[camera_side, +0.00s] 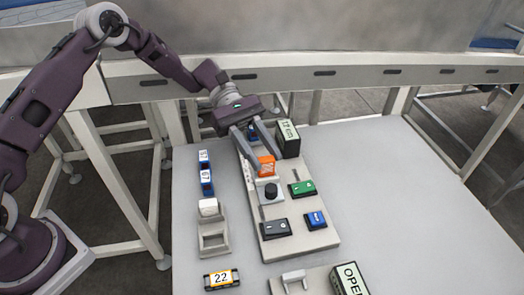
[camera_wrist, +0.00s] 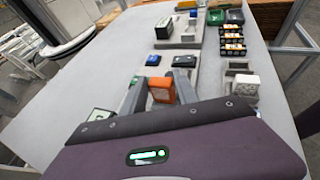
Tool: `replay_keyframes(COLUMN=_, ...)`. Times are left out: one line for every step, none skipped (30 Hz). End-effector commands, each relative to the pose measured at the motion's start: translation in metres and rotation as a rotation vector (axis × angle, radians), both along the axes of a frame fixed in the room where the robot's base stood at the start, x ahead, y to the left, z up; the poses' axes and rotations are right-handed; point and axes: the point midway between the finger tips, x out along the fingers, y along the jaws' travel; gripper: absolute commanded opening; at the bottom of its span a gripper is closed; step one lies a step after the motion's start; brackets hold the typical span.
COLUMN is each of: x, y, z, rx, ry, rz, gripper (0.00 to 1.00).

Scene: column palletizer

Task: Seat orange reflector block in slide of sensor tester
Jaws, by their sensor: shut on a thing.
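The orange reflector block (camera_side: 267,166) is between the fingertips of my gripper (camera_side: 269,160), which is shut on it. The block also shows in the wrist view (camera_wrist: 162,95), held between the two grey fingers (camera_wrist: 161,86). It is over the far part of the sensor tester, a long pale board (camera_side: 298,242), near its left edge. A display reading about "12 cm" (camera_side: 288,138) stands at the board's far end, right of my gripper. A black knob (camera_side: 271,190) sits just nearer than the block. My fingers hide the slide, and I cannot tell whether the block touches it.
Left are blue blocks (camera_side: 206,176), a white block (camera_side: 208,207) on a grey holder (camera_side: 214,240), and a "22" block (camera_side: 222,279). An "OPEN" sign (camera_side: 350,279) stands in front. The table's right side is clear.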

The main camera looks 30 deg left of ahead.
Motion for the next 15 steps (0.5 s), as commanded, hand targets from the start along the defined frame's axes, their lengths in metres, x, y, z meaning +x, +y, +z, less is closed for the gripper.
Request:
replay_keyframes(x=0.0, y=0.0, z=-0.0008, rx=0.0, ry=0.0, rz=0.0, gripper=0.0)
replay_keyframes(x=0.0001, y=0.0, z=-0.0013, rx=0.0, ry=0.0, rz=0.0, gripper=0.0)
replay_keyframes(x=0.0001, y=0.0, z=-0.0018, rx=0.0, ry=0.0, rz=0.0, gripper=0.0)
replay_keyframes(x=0.0001, y=-0.0001, z=-0.0023, rx=0.0, ry=0.0, rz=0.0, gripper=0.0)
replay_keyframes(x=0.0001, y=0.0, z=-0.0028, rx=0.0, ry=0.0, rz=0.0, gripper=0.0)
replay_keyframes(x=0.0001, y=0.0, z=-0.0033, rx=0.0, ry=0.0, rz=0.0, gripper=0.0)
replay_keyframes(x=0.0001, y=0.0, z=-0.0039, rx=0.0, ry=0.0, rz=0.0, gripper=0.0)
replay_keyframes(x=0.0001, y=0.0, z=-0.0042, rx=0.0, ry=0.0, rz=0.0, gripper=0.0)
replay_keyframes(x=0.0001, y=0.0, z=-0.0048, rx=0.0, ry=0.0, rz=0.0, gripper=0.0)
replay_keyframes(x=0.0001, y=0.0, z=-0.0054, rx=0.0, ry=0.0, rz=0.0, gripper=0.0)
replay_keyframes(x=0.0001, y=0.0, z=-0.0058, rx=0.0, ry=0.0, rz=0.0, gripper=0.0)
replay_keyframes(x=0.0001, y=0.0, z=-0.0065, rx=0.0, ry=0.0, rz=0.0, gripper=0.0)
replay_keyframes(x=0.0001, y=0.0, z=-0.0069, rx=0.0, ry=0.0, rz=0.0, gripper=0.0)
replay_keyframes(x=0.0001, y=0.0, z=-0.0074, rx=0.0, ry=0.0, rz=0.0, gripper=0.0)
replay_keyframes(x=0.0001, y=0.0, z=-0.0081, rx=0.0, ry=0.0, rz=0.0, gripper=0.0)
